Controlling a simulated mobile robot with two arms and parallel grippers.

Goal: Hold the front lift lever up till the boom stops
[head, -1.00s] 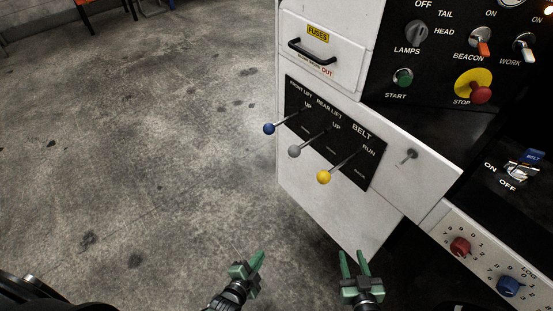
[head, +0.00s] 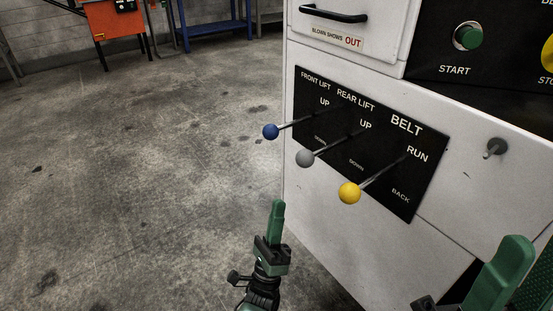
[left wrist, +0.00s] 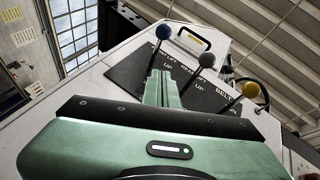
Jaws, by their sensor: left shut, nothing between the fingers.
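The front lift lever (head: 270,131) has a blue ball knob on a thin rod from the black lever panel (head: 425,180). In the left wrist view the blue knob (left wrist: 163,32) shows just beyond my fingertips. My left gripper (head: 278,205) is shut and empty, pointing up, below the blue knob in the head view and apart from it. Its closed fingers show in the left wrist view (left wrist: 162,78). My right gripper (head: 510,255) is at the lower right of the head view, cut off by the edge, so its opening is unclear.
The grey rear lift knob (head: 305,158) and yellow belt knob (head: 349,193) stand close to the right of the blue one. A drawer handle (head: 333,14) and a green start button (head: 468,36) are above. Open concrete floor lies to the left.

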